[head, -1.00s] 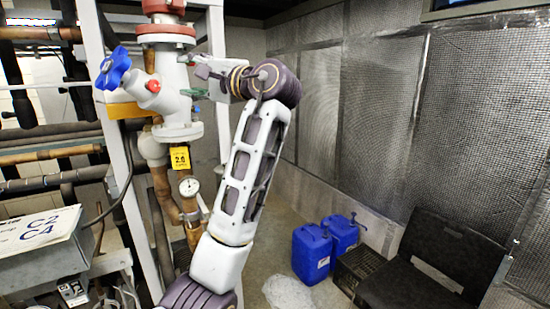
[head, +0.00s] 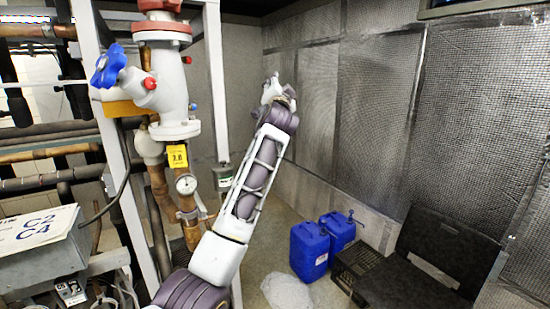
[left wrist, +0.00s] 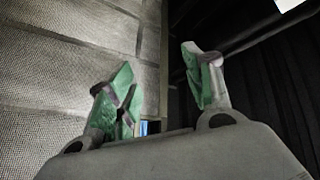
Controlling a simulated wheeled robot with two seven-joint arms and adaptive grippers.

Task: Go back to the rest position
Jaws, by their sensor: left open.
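My left arm rises from the bottom of the head view, and my left gripper (head: 272,88) is raised in front of the grey mesh wall. In the left wrist view, the left gripper (left wrist: 157,72) shows two green-padded fingers spread wide with nothing between them. It is clear of the grey pipe fitting (head: 165,85) with the blue handwheel (head: 108,66), to its right in the head view. My right gripper is in neither view.
A white rack post (head: 216,80) and the pipes stand left of my arm. A yellow tag (head: 177,157) and a gauge (head: 186,184) hang there. Blue jerrycans (head: 309,252), a black crate (head: 352,262) and a black chair (head: 440,255) stand right. Space before the mesh wall (head: 375,110) looks open.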

